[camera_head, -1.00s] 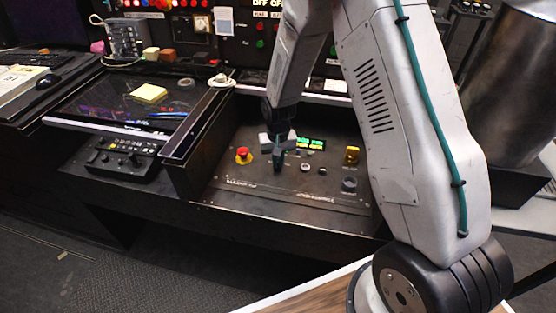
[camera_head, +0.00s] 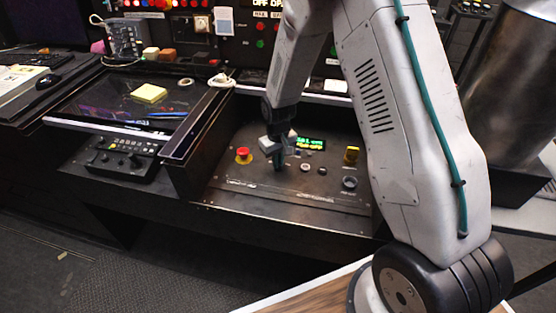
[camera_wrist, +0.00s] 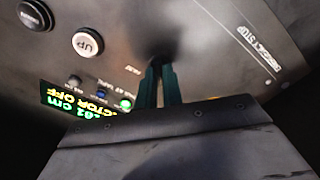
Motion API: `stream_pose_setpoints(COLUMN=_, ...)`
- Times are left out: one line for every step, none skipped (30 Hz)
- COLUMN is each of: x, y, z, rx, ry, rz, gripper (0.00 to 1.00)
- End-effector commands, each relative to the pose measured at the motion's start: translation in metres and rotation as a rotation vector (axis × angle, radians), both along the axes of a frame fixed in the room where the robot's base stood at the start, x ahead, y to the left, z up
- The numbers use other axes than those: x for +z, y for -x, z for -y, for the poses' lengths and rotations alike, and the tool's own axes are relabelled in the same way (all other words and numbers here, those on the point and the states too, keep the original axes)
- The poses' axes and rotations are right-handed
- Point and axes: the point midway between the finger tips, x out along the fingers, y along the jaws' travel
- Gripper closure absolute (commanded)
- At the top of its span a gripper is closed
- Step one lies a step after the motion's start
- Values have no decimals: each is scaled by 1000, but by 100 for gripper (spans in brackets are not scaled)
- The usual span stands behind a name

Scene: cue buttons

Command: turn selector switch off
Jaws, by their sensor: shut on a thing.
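My gripper (camera_head: 278,166) points down at the sloped black control panel (camera_head: 245,190), between the red emergency stop and the small round buttons. In the wrist view its dark teal fingers (camera_wrist: 160,84) are close together on a dark knob, the selector switch (camera_wrist: 163,52). The switch is mostly hidden by the fingers and shadow. The panel's display (camera_head: 311,143) is lit behind and right of the gripper. In the wrist view the display (camera_wrist: 78,107) appears upside down, partly covered, and its yellow line reads "...CTOR OFF". A green light (camera_wrist: 125,103) glows beside it.
The red emergency stop (camera_head: 243,155) stands left of my gripper. The white UP button (camera_wrist: 88,41), a black button (camera_wrist: 35,14), a yellow control (camera_head: 352,154) and a grey knob (camera_head: 349,183) are to the right. A raised dark divider (camera_head: 196,130) bounds the panel's left.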

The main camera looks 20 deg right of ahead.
Motion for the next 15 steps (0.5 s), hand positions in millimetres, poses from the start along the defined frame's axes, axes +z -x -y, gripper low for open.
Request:
stream_pose_setpoints(x=0, y=0, z=0, rx=1, ry=0, rz=0, gripper=100)
stream_pose_setpoints(x=0, y=0, z=0, rx=1, ry=0, rz=0, gripper=100)
stream_pose_setpoints(x=0, y=0, z=0, rx=1, ry=0, rz=0, gripper=100)
stream_pose_setpoints(x=0, y=0, z=0, rx=1, ry=0, rz=0, gripper=100)
stream_pose_setpoints(x=0, y=0, z=0, rx=1, ry=0, rz=0, gripper=89)
stream_pose_setpoints(x=0, y=0, z=0, rx=1, ry=0, rz=1, gripper=78)
stream_pose_setpoints(x=0, y=0, z=0, rx=1, ry=0, rz=0, gripper=70)
stream_pose_setpoints(x=0, y=0, z=0, rx=1, ry=0, rz=0, gripper=70)
stream_pose_setpoints(x=0, y=0, z=0, rx=1, ry=0, rz=0, gripper=70)
stream_pose_setpoints(x=0, y=0, z=0, rx=1, ry=0, rz=0, gripper=70)
stream_pose_setpoints(x=0, y=0, z=0, rx=0, ry=0, rz=0, gripper=70)
stream_pose_setpoints(x=0, y=0, z=0, rx=0, ry=0, rz=0, gripper=70)
stream_pose_setpoints(x=0, y=0, z=0, rx=0, ry=0, rz=0, gripper=70)
stream_pose_setpoints(x=0, y=0, z=0, rx=0, ry=0, rz=0, gripper=70)
stream_pose_setpoints(x=1, y=0, z=0, rx=0, ry=0, rz=0, gripper=70)
